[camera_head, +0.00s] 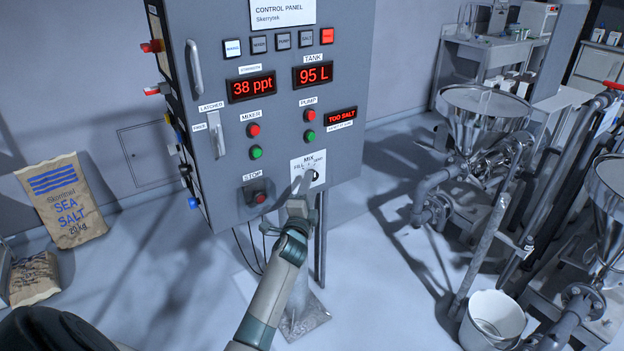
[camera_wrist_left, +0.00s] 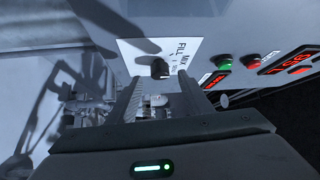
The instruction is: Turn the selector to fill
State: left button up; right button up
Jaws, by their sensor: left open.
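The selector is a small black knob (camera_wrist_left: 160,68) on a white plate (camera_wrist_left: 150,52) with the words FILL and MIX, seen in the left wrist view. In the head view its plate (camera_head: 309,160) is low on the grey control panel (camera_head: 285,130), and my gripper partly covers it. Which word the knob points to is not clear. My left gripper (camera_wrist_left: 162,84) is open, its fingers either side of the knob's line and the knob just beyond the tips. It also shows in the head view (camera_head: 302,186). I cannot tell whether it touches. My right gripper is not in view.
A red stop button (camera_head: 258,197) sits left of the plate. Mixer buttons (camera_head: 254,130) and pump buttons (camera_head: 310,115) are above. The displays read 38 ppt (camera_head: 251,87) and 95 L (camera_head: 312,74); a TOO SALT sign (camera_head: 340,117) is lit. Steel hoppers (camera_head: 483,115) stand right.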

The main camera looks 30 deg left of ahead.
pick_arm(q)
jog(key=shift+x, duration=1.85)
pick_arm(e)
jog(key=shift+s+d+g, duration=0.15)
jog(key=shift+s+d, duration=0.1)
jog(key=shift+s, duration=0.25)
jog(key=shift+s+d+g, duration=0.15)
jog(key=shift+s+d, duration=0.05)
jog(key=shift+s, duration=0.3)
pick_arm(q)
jog(key=c, duration=1.1)
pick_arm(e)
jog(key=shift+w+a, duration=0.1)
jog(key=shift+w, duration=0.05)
